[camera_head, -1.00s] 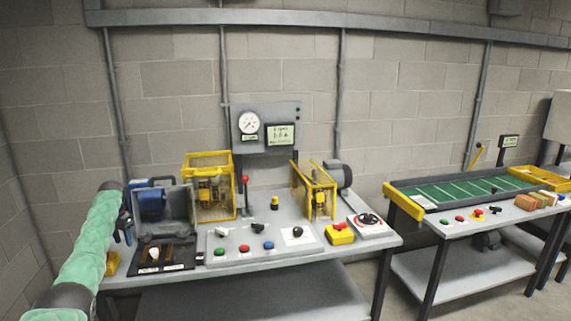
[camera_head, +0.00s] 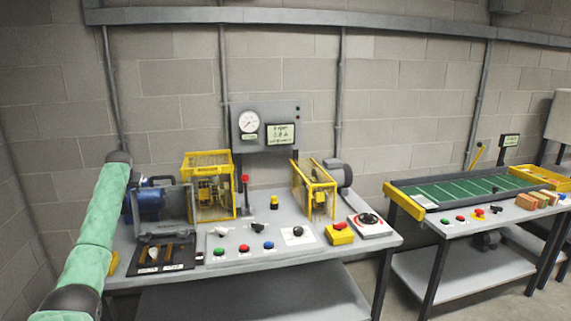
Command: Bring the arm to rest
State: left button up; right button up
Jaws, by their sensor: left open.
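My left arm (camera_head: 98,220), in a green sleeve, rises along the left edge of the head view to a dark joint (camera_head: 118,157) near the workbench's left end. My left gripper (camera_head: 127,211) is open and mostly hidden behind the arm, beside the blue motor (camera_head: 152,203). I cannot make out anything held in it. My right gripper is not in view. The workbench (camera_head: 300,257) carries a control panel with a row of green, red and blue buttons (camera_head: 244,248).
Yellow guard cages (camera_head: 208,160) and (camera_head: 318,175), a red-knobbed lever (camera_head: 245,180), a black tray (camera_head: 160,262) and a yellow box with a red switch (camera_head: 339,236) stand on the bench. A gauge panel (camera_head: 265,127) is behind. A second table (camera_head: 470,235) stands at right.

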pick_arm(q)
jog(key=s+d+f+m+t, duration=0.1)
jog(key=s+d+f+t, duration=0.25)
jog(key=d+f, duration=1.25)
jog(key=s+d+f+m+g+h, duration=0.1)
jog(key=s+d+f, duration=0.6)
jog(key=s+f, duration=0.3)
jog(key=s+d+f+m+g+h, duration=0.1)
jog(key=s+d+f, duration=0.65)
jog(key=f, duration=0.55)
jog(key=s+d+f+g+h, duration=0.15)
jog(key=s+d+f, duration=0.25)
jog(key=s+f, duration=0.85)
jog(key=s+d+f+g, duration=0.25)
jog(key=s+f, duration=0.55)
jog(key=s, duration=0.9)
jog(key=s+d+f+g, duration=0.2)
jog(key=s+d+f, duration=0.2)
jog(key=s+f, duration=0.85)
jog(key=s+f+g, duration=0.1)
jog(key=s+f, duration=0.1)
jog(key=s, duration=1.6)
jog(key=shift+d+f+g, duration=0.25)
jog(key=shift+d+g, duration=0.1)
jog(key=shift+d, duration=0.05)
jog(key=shift+w, duration=0.1)
